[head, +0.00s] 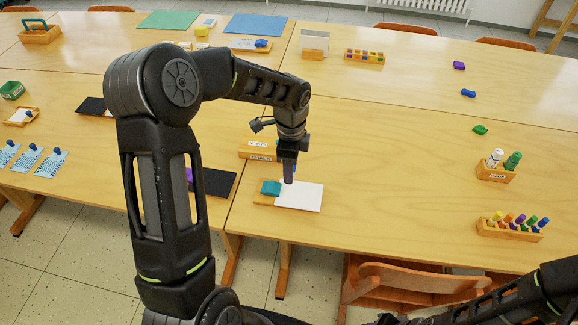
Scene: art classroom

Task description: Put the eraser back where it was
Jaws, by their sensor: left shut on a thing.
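My left gripper (289,180) points down over a white card (306,200) on a thin wooden board (262,200) near the front of the table. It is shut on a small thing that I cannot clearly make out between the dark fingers. A teal block (270,188) lies at the left end of that board, just left of the fingertips. I cannot tell whether they touch it or which thing is the eraser. My right arm crosses the lower right corner; its gripper is out of view.
A labelled wooden box (258,153) stands just behind the board. A dark mat (217,183) lies to its left. A bottle holder (495,174) and a rack of coloured pens (510,231) stand at right. The table between is clear. A chair (405,280) stands in front.

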